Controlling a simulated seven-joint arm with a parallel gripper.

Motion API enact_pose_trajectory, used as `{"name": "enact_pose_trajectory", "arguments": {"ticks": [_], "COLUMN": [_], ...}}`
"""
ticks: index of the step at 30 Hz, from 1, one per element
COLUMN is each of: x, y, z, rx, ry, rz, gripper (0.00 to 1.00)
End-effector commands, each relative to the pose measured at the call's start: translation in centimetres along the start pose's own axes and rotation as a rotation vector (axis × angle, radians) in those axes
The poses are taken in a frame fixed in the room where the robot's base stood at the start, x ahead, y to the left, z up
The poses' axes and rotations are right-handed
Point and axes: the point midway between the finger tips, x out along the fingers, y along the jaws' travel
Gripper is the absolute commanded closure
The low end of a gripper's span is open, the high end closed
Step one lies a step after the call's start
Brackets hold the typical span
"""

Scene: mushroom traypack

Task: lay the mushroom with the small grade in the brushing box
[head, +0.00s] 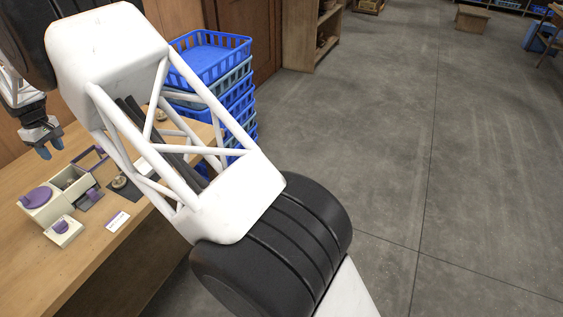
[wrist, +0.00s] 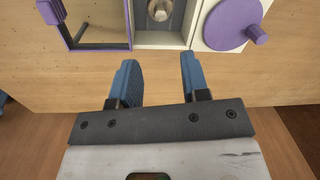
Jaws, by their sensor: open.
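My gripper (head: 42,146) hangs over the table at the left of the head view. In the wrist view its blue fingers (wrist: 157,74) are apart with nothing between them, short of the box. A cream box (head: 42,213) with a round purple lid (head: 37,197) stands on the table. Its open compartment holds a small pale brown thing, perhaps a mushroom (wrist: 160,10), partly cut off by the wrist view's top edge. Another pale, round thing (head: 120,183) lies on a dark plate right of the box; I cannot tell its kind. No grade label is readable.
A purple-edged frame (wrist: 97,47) adjoins the box. A small cream box with a purple part (head: 63,232) and a white card (head: 118,221) lie in front. My arm hides some of the table.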

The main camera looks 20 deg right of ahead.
Motion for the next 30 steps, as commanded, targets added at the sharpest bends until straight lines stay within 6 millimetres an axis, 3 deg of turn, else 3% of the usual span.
{"name": "enact_pose_trajectory", "arguments": {"ticks": [5,11,21,30], "x": [-1.6,-4.9,-11.2,-15.8], "y": [0.8,2.6,5.5,6.6], "z": [1.7,5.8,16.0,25.4], "rx": [0.022,0.077,0.204,0.315], "ry": [0.007,0.022,0.050,0.077], "rz": [0.004,0.014,0.034,0.053], "gripper": [0.58,0.58,0.58,0.58]}}
